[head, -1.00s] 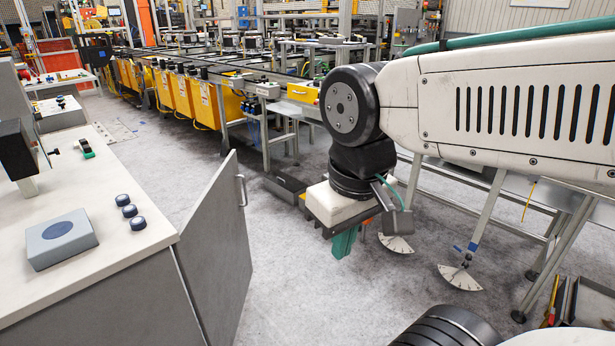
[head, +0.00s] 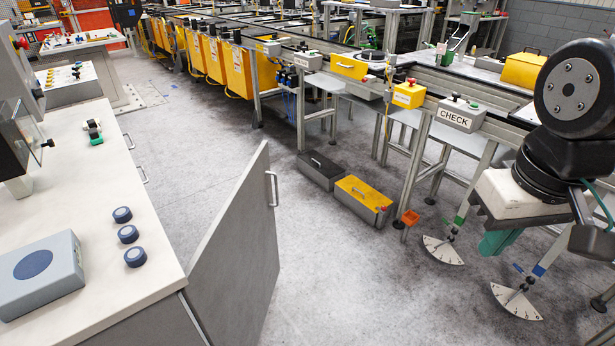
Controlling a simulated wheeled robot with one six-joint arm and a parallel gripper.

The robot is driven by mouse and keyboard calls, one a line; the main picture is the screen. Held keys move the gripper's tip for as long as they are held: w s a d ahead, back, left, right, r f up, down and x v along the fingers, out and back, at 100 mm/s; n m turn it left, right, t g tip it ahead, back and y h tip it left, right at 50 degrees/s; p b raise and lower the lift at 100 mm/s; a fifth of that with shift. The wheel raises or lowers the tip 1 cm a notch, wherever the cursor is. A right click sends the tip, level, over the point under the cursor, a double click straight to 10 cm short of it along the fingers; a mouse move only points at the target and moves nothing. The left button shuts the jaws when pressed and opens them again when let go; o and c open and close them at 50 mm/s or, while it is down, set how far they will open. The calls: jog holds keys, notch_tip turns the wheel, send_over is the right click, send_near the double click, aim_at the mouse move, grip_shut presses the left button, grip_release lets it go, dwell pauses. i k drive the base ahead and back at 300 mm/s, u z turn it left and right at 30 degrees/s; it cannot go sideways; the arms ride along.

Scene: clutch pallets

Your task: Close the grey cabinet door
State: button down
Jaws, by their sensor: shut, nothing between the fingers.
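The grey cabinet door (head: 236,258) stands swung open from the cabinet (head: 150,325) at the lower left of the head view. It juts out over the floor, with its metal handle (head: 272,188) on the far upright edge. My gripper (head: 497,243), with green fingers, hangs at the right side of the picture, well apart from the door and to the right of it. The fingers are shut and hold nothing. The door's lower part runs out of the picture.
The cabinet's white top (head: 95,200) carries a grey box with a blue disc (head: 38,268) and several blue knobs (head: 128,234). A yellow case (head: 363,199) and a dark case (head: 320,170) lie by the conveyor (head: 425,104).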

aim_at(232, 275)
jog(key=u, duration=0.35)
jog(key=i, duration=1)
jog(key=u, duration=0.7)
